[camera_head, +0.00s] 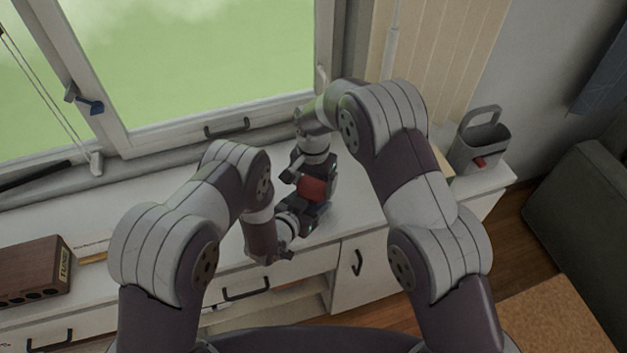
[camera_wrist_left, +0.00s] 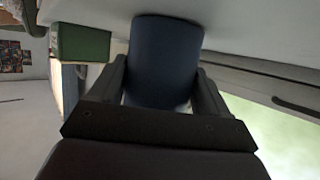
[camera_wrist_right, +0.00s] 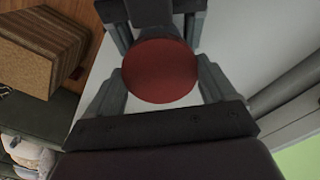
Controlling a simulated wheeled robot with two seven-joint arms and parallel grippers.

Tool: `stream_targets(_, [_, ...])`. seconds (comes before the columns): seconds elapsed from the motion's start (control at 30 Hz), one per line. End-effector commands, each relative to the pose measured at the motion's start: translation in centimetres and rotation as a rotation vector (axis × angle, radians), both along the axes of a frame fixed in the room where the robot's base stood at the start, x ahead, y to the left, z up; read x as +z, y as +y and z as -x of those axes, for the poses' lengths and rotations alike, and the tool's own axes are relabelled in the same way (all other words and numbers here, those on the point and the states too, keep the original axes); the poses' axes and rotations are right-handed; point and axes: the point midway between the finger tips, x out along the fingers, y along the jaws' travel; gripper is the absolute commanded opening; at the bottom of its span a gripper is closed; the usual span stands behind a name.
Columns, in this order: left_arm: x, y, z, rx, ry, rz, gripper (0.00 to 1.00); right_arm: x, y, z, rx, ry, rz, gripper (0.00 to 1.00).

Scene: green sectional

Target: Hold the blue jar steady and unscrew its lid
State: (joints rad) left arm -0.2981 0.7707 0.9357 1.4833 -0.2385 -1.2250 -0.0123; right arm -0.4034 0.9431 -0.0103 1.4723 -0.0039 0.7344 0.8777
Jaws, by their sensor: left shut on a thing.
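The blue jar (camera_wrist_left: 165,60) stands between the fingers of my left gripper (camera_wrist_left: 160,85), which is shut on its body. In the head view the jar is mostly hidden by my grippers, with a little blue (camera_head: 323,208) at its foot on the white counter. Its round red lid (camera_wrist_right: 160,72) also shows in the head view (camera_head: 312,188). My right gripper (camera_wrist_right: 162,85) is above the jar with one finger on each side of the lid. The fingers are close to the lid's edge, but whether they press on it is unclear.
The white counter (camera_head: 350,225) runs below a window. A brown wooden box (camera_head: 35,270) stands at its left, and a grey handled caddy (camera_head: 478,145) at its right end. A green box (camera_wrist_left: 82,43) shows in the left wrist view. The counter between brown box and jar is largely clear.

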Motion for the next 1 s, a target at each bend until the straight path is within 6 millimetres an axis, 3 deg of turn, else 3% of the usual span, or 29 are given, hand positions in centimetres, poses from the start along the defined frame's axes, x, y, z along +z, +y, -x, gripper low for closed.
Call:
stream_targets(0.13, [0.02,-0.01,-0.02,0.000,-0.001,0.001,0.00,0.08,0.01,-0.03,0.141,-0.001,0.000,0.47])
stream_targets(0.3, [0.02,0.00,-0.01,0.000,0.000,0.000,0.00,0.13,0.02,-0.05,0.609,-0.001,0.002,0.47])
stream_targets(0.4, [0.01,0.00,0.00,0.000,0.000,0.000,0.00,0.12,0.01,-0.04,0.799,0.000,0.003,0.47])
stream_targets(0.5, [0.00,0.00,0.00,0.000,0.000,0.000,0.00,0.09,0.00,-0.04,0.878,0.001,0.003,0.47])
stream_targets(0.73, [-0.01,0.00,0.02,0.000,0.000,0.000,0.00,0.10,-0.01,-0.04,0.884,0.001,0.003,0.47])
stream_targets(0.77, [-0.01,0.01,0.01,0.000,0.000,0.000,0.00,0.10,-0.01,-0.04,0.884,0.001,0.003,0.87])
stream_targets(0.8, [-0.01,0.01,0.01,0.000,0.000,0.000,0.00,0.10,-0.01,-0.04,0.884,0.001,0.003,1.00])
stream_targets(1.0, [0.01,0.00,0.00,0.000,0.000,0.000,0.00,0.10,0.00,-0.03,0.882,0.001,0.003,1.00])
